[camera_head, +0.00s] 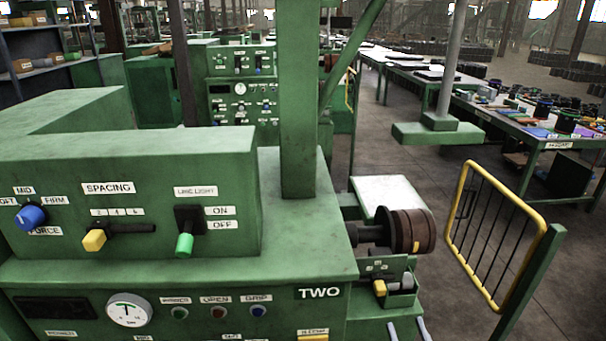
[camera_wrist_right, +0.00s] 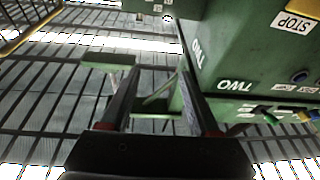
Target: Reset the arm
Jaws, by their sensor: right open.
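My right gripper shows in the right wrist view (camera_wrist_right: 160,70). Its two dark fingers are well apart with nothing between them. In the head view, two pale fingertips of my right gripper (camera_head: 408,331) show at the bottom edge, below the small yellow-knobbed box beside the machine. The green machine marked TWO (camera_head: 300,270) stands left of these fingertips in the head view. In the wrist view its green side (camera_wrist_right: 232,65) is to the right of the fingers. My left gripper is in neither view.
A brown roller (camera_head: 412,231) sticks out of the machine's right side. A yellow guard frame (camera_head: 492,240) stands to the right. A green post (camera_head: 298,100) rises from the machine. Tables with parts (camera_head: 560,145) stand behind on the right. Open floor lies between.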

